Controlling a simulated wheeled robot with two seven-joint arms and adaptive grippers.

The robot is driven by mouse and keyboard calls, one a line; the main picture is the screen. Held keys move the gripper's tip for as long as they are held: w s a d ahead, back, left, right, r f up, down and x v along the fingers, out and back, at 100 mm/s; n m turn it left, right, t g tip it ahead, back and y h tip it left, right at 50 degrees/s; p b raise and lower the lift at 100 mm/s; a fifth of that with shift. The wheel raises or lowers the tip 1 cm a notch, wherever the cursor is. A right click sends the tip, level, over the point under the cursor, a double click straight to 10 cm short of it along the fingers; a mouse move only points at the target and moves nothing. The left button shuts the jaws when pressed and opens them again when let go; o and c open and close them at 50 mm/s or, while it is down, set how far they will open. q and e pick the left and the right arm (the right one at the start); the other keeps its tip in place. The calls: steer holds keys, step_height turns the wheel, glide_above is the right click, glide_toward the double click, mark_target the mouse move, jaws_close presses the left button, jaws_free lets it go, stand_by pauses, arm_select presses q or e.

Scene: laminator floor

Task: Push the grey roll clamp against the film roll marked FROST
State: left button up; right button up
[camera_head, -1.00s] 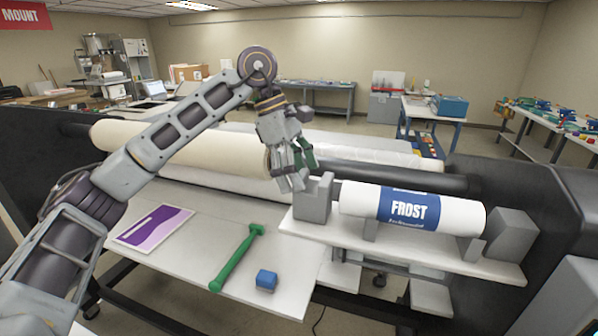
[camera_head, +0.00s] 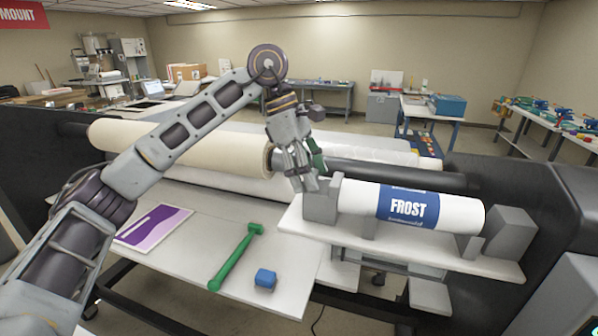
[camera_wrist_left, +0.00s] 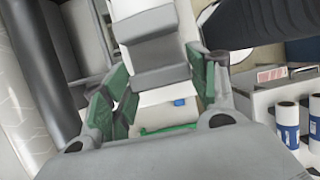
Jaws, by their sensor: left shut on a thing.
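The white film roll (camera_head: 455,212) marked FROST on a blue band lies on a white shelf (camera_head: 400,252) at the right. The grey roll clamp (camera_head: 322,203) stands upright at the roll's left end; it meets the roll's end or sits very close to it. My left gripper (camera_head: 305,182) is at the clamp's upper left side, shut on it. In the left wrist view, the grey clamp (camera_wrist_left: 158,60) shows ahead between the green finger pads of my left gripper (camera_wrist_left: 160,95). The exact contact is partly hidden. My right gripper is out of view.
Another grey block (camera_head: 511,233) stands at the shelf's right end. A green tool (camera_head: 236,258), a blue block (camera_head: 265,279) and a purple print (camera_head: 155,228) lie on the white table to the left. A cream roll (camera_head: 215,149) and a dark bar lie behind.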

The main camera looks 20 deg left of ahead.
arm_select(q)
steer(key=shift+s+d, duration=0.1)
steer(key=shift+d, duration=1.15)
steer(key=o, duration=1.2)
steer(key=shift+c, duration=0.2)
steer(key=shift+o, duration=1.4)
steer(key=shift+d, duration=0.2)
steer(key=shift+a, duration=0.2)
steer(key=v, duration=1.2)
steer(key=shift+d, duration=0.2)
